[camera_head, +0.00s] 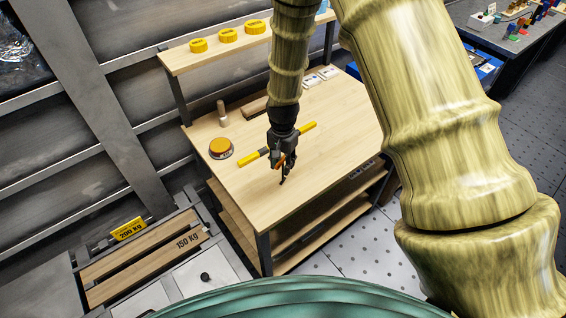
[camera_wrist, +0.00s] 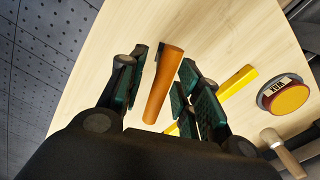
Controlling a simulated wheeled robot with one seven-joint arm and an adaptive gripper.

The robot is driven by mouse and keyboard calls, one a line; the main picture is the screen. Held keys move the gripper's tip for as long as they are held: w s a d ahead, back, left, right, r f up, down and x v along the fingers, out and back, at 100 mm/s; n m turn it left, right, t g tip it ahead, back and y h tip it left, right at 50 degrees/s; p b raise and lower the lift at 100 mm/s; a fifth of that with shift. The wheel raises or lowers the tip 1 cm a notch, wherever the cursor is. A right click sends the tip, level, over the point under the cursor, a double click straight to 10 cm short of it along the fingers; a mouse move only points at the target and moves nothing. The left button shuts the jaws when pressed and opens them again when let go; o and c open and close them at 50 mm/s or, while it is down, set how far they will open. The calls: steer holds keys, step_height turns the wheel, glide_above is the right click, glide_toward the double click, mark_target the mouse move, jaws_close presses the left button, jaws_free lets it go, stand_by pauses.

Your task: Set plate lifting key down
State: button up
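The key appears to be the piece with an orange handle (camera_wrist: 163,85) and a dark lower end, seen between my fingers in the wrist view. In the head view the orange handle (camera_head: 281,160) shows tilted just under my gripper (camera_head: 279,158), with a dark tip close to the table top. My gripper (camera_wrist: 160,95) points down over the table, its fingers on both sides of the handle. Narrow gaps show between pads and handle, so it looks open around it. Whether the dark tip touches the table is hard to tell.
A yellow bar (camera_head: 305,129) lies behind my gripper on the wooden table (camera_head: 335,130). A round orange-topped piece (camera_head: 220,147) and a wooden peg (camera_head: 222,113) stand at the left. Yellow discs (camera_head: 228,35) sit on the shelf. The table's front right is clear.

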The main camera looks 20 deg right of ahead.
step_height(320, 180, up, 12)
steer(key=b, duration=0.4)
stand_by(0.3)
steer(key=shift+f, duration=0.1)
